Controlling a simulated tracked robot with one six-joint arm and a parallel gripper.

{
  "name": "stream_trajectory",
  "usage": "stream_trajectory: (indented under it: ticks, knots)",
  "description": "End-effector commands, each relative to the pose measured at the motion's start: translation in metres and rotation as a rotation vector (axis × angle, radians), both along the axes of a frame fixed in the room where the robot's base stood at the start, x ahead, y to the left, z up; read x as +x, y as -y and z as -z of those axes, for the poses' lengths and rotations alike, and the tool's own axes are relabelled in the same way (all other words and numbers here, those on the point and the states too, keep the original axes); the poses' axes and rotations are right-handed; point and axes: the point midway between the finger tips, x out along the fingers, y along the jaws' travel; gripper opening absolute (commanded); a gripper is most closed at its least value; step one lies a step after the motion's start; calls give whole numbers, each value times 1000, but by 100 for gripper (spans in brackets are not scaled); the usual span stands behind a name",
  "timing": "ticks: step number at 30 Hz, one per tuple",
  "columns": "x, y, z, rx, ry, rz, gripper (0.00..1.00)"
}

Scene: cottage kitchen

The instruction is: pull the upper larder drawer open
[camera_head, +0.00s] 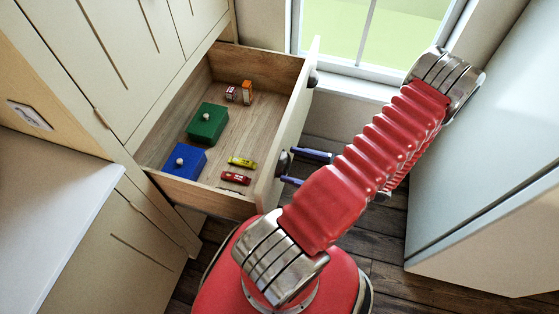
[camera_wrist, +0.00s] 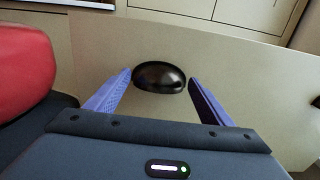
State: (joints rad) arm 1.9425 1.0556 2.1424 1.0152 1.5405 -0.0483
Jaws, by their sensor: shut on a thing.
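The larder drawer (camera_head: 227,202) is pulled well out from the cream cabinet, and its wooden inside shows from above in the head view. Its pale front (camera_wrist: 105,40) fills much of the wrist view. A dark round knob (camera_wrist: 160,76) on this front sits between the two blue fingers of my gripper (camera_wrist: 161,78). My gripper is shut on this knob. In the head view the fingers (camera_head: 287,166) reach the near knob from the right, partly behind my arm. A second knob (camera_head: 313,79) is farther along the front.
The drawer holds a green box (camera_head: 207,125), a blue box (camera_head: 184,162) and several small packets, including a yellow one (camera_head: 242,162) and a red one (camera_head: 236,178). A white counter (camera_head: 50,195) is at left. A pale appliance or cabinet (camera_head: 490,150) stands at right.

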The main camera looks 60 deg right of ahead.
Motion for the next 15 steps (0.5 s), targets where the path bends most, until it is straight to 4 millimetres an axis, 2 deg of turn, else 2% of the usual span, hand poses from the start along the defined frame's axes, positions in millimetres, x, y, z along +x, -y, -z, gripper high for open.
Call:
stream_trajectory:
  ticks: [6, 15]
  knots:
    - [-27, 4, 0, 2, 0, -1, 35]
    - [-40, 7, 0, 4, 0, -4, 35]
